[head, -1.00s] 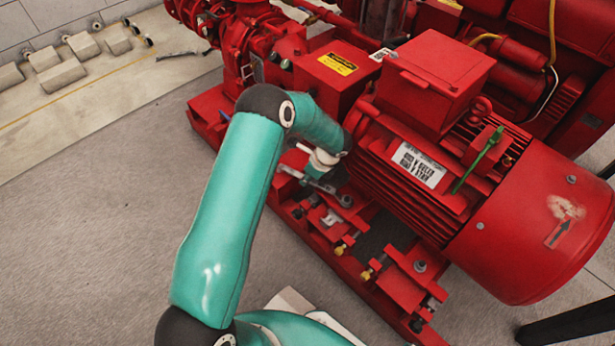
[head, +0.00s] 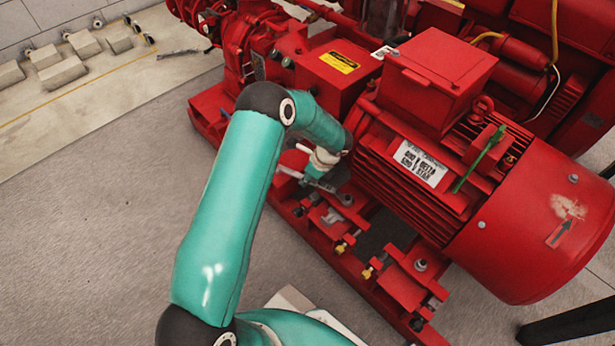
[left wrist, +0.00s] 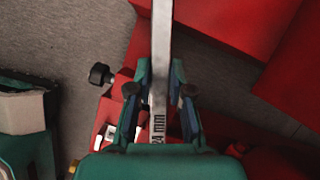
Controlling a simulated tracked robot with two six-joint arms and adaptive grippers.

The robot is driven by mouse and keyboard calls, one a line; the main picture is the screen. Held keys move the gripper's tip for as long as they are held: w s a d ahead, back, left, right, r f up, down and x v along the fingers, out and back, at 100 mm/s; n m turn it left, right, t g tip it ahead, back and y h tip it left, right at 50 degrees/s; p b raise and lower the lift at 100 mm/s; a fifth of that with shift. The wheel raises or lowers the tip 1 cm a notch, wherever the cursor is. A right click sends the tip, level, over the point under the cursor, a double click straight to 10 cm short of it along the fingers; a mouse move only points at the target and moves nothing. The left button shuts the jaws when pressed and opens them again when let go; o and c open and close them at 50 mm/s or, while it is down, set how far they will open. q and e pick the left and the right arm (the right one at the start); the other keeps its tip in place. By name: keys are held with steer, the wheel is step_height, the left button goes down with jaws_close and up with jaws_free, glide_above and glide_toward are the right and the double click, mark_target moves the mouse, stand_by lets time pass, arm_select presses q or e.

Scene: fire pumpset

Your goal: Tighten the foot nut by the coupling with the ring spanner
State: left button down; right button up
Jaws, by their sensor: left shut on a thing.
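My left gripper (head: 310,177) is shut on the steel ring spanner (left wrist: 162,35), which is marked "24 mm" in the left wrist view. Its shaft runs up between the fingers (left wrist: 160,92) and out of the top of that view, so its far end is hidden there. In the head view, the spanner (head: 325,186) reaches to the right toward the foot nut (head: 347,200) at the motor's near foot, on the coupling side. Its end is at or very close to this nut; I cannot tell whether the ring is seated around it. My right gripper is not in view.
The red motor (head: 430,200) rises just right of the gripper. The red base frame (head: 300,232) carries another foot bolt (head: 420,265) and several brass-tipped adjusting screws. The grey floor (head: 90,220) at left is clear.

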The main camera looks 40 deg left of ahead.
arm_select(q)
steer(key=shift+r, duration=0.1)
steer(key=shift+r+p, duration=1.85)
steer(key=shift+r, duration=0.65)
